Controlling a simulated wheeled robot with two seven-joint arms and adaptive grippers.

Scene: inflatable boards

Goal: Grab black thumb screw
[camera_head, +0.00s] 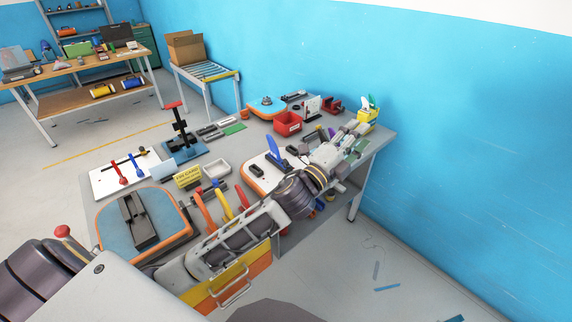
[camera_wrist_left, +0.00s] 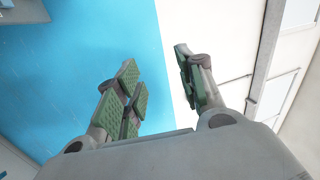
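I cannot pick out the black thumb screw for certain; several small dark items lie on the workbench (camera_head: 273,131), too small to tell apart. My left arm reaches across the bench from the lower left. Its gripper (camera_head: 358,140) is over the far right part of the bench, near a yellow box. In the left wrist view the left gripper (camera_wrist_left: 157,62) is open, its green-padded fingers apart with nothing between them. The arm hides part of the bench. My right gripper is not in view.
Orange-edged blue boards lie at the front left (camera_head: 172,198) and at the back (camera_head: 254,107). A red bin (camera_head: 287,124), a white tray (camera_head: 216,169) and a blue press (camera_head: 184,150) stand on the bench. A blue wall (camera_head: 450,110) closes the right side.

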